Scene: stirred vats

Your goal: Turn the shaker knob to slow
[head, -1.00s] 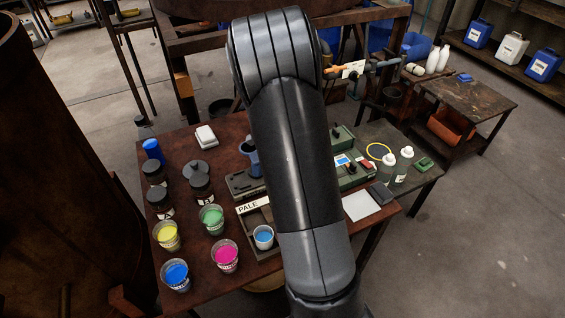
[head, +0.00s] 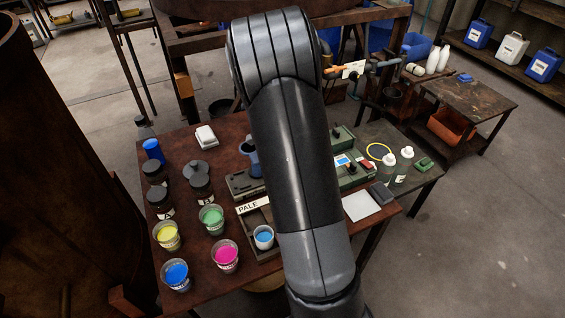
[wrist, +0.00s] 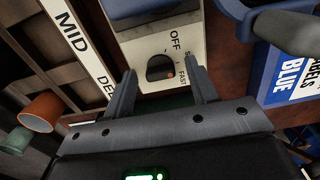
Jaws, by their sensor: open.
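The shaker is a pale box with a blue part on top, and its front panel (wrist: 136,50) fills the upper middle of the wrist view. The panel carries OFF, FAST and a partly covered label starting with S. The dark round knob (wrist: 157,66) has an orange mark on its right side, near FAST. My gripper (wrist: 161,74) is open, with one finger on each side of the knob and nothing clearly held; I cannot tell whether the fingers touch the panel.
A MID-labelled rack (wrist: 82,38) stands close left of the shaker in the wrist view, and a blue labels box (wrist: 290,75) stands close right. In the head view, paint cups including a pink one (head: 225,256) and dark jars crowd the left of the table.

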